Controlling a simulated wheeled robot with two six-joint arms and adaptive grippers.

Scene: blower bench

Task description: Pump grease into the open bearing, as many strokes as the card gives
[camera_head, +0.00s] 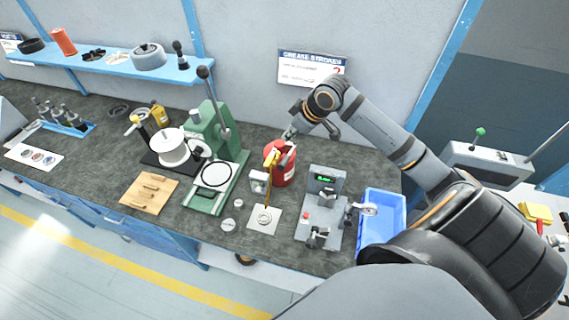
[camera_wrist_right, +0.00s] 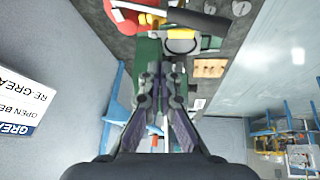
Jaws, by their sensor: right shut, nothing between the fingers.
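The red grease pump (camera_head: 284,170) stands on the bench right of the green press, with a yellow part at its top left. In the right wrist view, the red pump body (camera_wrist_right: 124,16) is at the top edge, with a dark bar beside it. The open bearing (camera_head: 264,217) appears to be the ring on a white plate in front of the pump. The card (camera_head: 313,68) on the wall reads "GREASE STROKES" with a red figure too blurred to read surely. My right gripper (camera_head: 290,132) is shut and empty just above and behind the pump; its fingers (camera_wrist_right: 160,72) are together. My left gripper is out of view.
The green press (camera_head: 215,125) stands left of the pump. A grey fixture with a green display (camera_head: 325,179) and a blue bin (camera_head: 369,245) are to the right. A wooden block (camera_head: 150,190) and a white spool (camera_head: 173,150) lie left. A blue shelf (camera_head: 120,66) hangs behind.

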